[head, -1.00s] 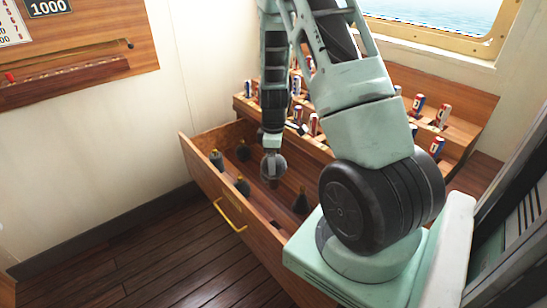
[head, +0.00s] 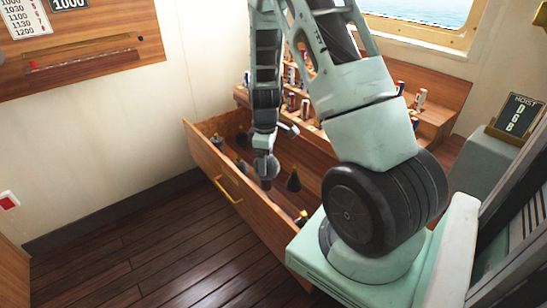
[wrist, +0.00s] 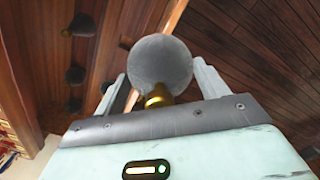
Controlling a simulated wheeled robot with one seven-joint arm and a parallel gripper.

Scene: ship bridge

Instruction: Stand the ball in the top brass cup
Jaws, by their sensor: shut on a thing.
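My gripper (head: 265,152) hangs over the open wooden drawer (head: 212,164), toward its front side. It is shut on a dark grey ball (head: 266,168), which hangs just under the jaws. In the wrist view the ball (wrist: 160,64) sits between the two fingers of my gripper (wrist: 158,82), with a short brass neck (wrist: 157,97) at its near side. A brass-coloured piece (head: 541,6) is cut off at the top right corner of the head view; I cannot tell whether it is a cup.
Several dark shapes with brass ends, such as one (head: 293,180), stand in the drawer. Behind it is a wooden rack (head: 447,92) with coloured cylinders. A grey cabinet (head: 484,162) with a HOIST board (head: 515,117) stands at right. The floor (head: 130,262) at left is clear.

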